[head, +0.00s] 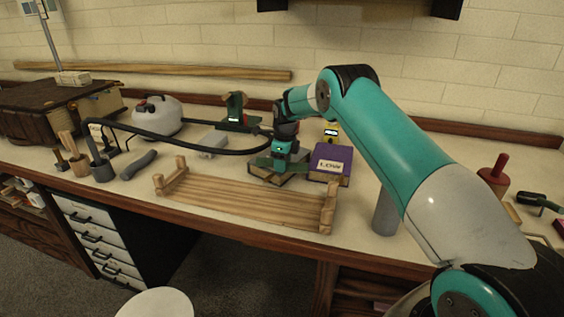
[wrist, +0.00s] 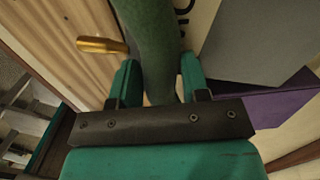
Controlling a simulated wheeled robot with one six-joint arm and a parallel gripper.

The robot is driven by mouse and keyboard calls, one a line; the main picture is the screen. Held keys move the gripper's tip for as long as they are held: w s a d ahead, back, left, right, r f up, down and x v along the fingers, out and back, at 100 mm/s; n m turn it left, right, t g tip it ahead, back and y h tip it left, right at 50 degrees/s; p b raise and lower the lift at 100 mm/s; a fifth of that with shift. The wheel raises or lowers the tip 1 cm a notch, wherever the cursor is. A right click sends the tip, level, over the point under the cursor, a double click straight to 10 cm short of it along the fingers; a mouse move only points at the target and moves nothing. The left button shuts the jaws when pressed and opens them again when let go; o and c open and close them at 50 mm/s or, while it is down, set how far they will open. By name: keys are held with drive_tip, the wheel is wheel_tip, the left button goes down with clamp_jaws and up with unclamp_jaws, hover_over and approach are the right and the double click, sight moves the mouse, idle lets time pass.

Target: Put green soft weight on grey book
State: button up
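The green soft weight (wrist: 157,45) is between the two fingers of my gripper (wrist: 160,85) in the wrist view, with both fingers against its sides. In the head view, my gripper (head: 281,155) is low over the bench, with the dark green weight (head: 266,161) below it. In the wrist view the grey book (wrist: 245,42) shows as a flat grey face to the right of the weight. My gripper partly hides the book.
A purple book (head: 331,158) stands close to the right of the grey book. A slatted wooden rack (head: 240,198) lies in front. A grey cylinder (head: 386,212) is to the right. A white jug (head: 158,114) and black hose (head: 180,138) are to the left.

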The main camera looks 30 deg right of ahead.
drive_tip(key=o, duration=0.3)
drive_tip(key=shift+r, duration=0.1)
wheel_tip(320, 180, up, 12)
drive_tip(key=s+a+r+n, duration=0.7)
drive_tip(key=s+a+n, duration=0.1)
drive_tip(key=a+n, duration=0.1)
drive_tip(key=shift+s+a+r+n+g+y+p, duration=0.2)
drive_tip(key=shift+s+a+r+n+y, duration=0.5)
drive_tip(key=shift+s+a+n, duration=3.1)
drive_tip(key=shift+s+a+r+n+y+p, duration=0.25)
drive_tip(key=shift+s+a+r+n+y, duration=0.45)
drive_tip(key=shift+s+n, duration=5.85)
drive_tip(key=shift+s+a+r+n+g+y+p, duration=0.1)
drive_tip(key=shift+s+a+r+n+y+p, duration=0.5)
drive_tip(key=shift+s+a+n, duration=4.65)
